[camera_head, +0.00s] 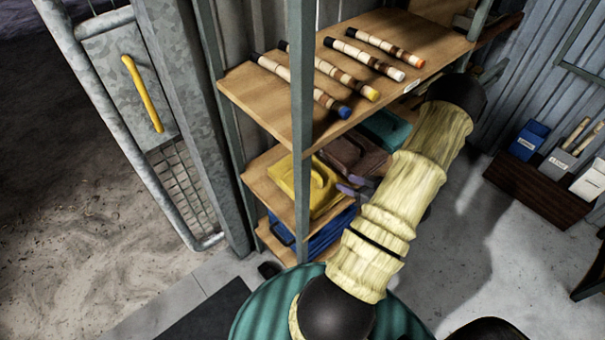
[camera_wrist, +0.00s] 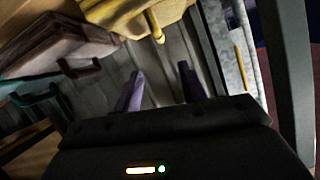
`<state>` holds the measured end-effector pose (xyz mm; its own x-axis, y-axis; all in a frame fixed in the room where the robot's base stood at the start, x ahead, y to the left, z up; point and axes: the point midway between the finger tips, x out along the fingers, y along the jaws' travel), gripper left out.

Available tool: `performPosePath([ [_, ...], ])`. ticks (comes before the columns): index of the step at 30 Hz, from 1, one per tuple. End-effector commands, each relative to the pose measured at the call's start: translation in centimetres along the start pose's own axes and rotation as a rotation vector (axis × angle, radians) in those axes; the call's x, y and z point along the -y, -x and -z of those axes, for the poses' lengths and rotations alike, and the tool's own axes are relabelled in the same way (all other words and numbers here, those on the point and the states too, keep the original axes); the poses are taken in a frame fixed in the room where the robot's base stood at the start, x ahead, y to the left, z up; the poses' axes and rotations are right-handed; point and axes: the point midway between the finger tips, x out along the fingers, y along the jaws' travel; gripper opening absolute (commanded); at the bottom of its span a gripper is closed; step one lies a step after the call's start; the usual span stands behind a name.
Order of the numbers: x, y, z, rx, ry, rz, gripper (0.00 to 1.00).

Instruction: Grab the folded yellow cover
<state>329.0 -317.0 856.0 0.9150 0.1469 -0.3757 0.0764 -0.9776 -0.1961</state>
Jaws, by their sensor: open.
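The folded yellow cover (camera_head: 293,193) lies on the middle shelf of the rack, at its left end, with a raised handle-like loop on top. In the wrist view the yellow cover (camera_wrist: 115,12) shows at the top edge, partly cut off, with its loop hanging towards my fingers. My gripper (camera_head: 351,189) is at the shelf's front, just right of the yellow cover and in front of the brown one. In the wrist view its two purple fingers (camera_wrist: 161,88) are apart with nothing between them. They appear clear of the yellow cover.
A folded brown cover (camera_head: 352,155) and a teal one (camera_head: 386,128) lie farther along the same shelf. The upper shelf (camera_head: 262,103) holds several banded rods. A green rack post (camera_head: 302,80) stands in front. Blue items (camera_head: 325,236) sit below. Open concrete floor lies right.

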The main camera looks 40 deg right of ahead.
Motion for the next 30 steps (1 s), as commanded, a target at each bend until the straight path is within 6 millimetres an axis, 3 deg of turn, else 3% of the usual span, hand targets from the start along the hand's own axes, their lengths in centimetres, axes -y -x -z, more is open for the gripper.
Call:
performPosePath([
  [11,-0.2,-0.2,0.0,-0.002,-0.002,-0.006,0.41],
  [30,0.0,-10.9,0.1,0.001,0.000,0.000,0.41],
])
